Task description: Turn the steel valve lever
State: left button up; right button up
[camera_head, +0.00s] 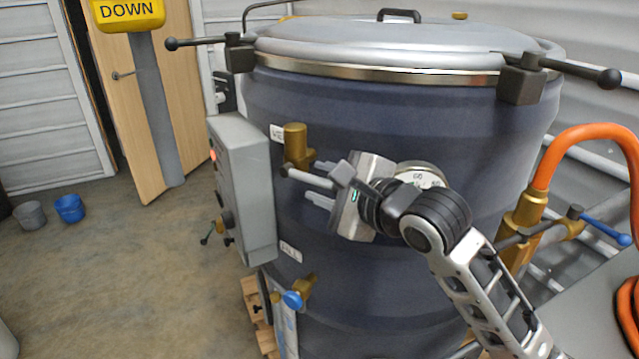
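The steel valve lever (311,180) is a short pale rod by the upper brass valve (295,143) on the front of the dark blue hopper (390,125). It slants slightly down to the right, and its left end is a small dark tip in front of the brass. My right gripper (320,182) reaches in from the right with its fingers pointing left. The fingers are apart, one above and one below the lever in the picture. I cannot tell whether either touches it. The gripper body hides part of the lever's right end. My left gripper is not in view.
A grey control box (245,185) stands close left of the valve. A round gauge (424,176) is partly behind my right wrist. A lower brass valve has a blue handle (292,300). An orange hose (590,135) and a blue-tipped lever (605,232) are at right.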

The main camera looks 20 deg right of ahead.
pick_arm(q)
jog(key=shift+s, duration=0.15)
pick_arm(e)
jog(key=shift+c, duration=0.3)
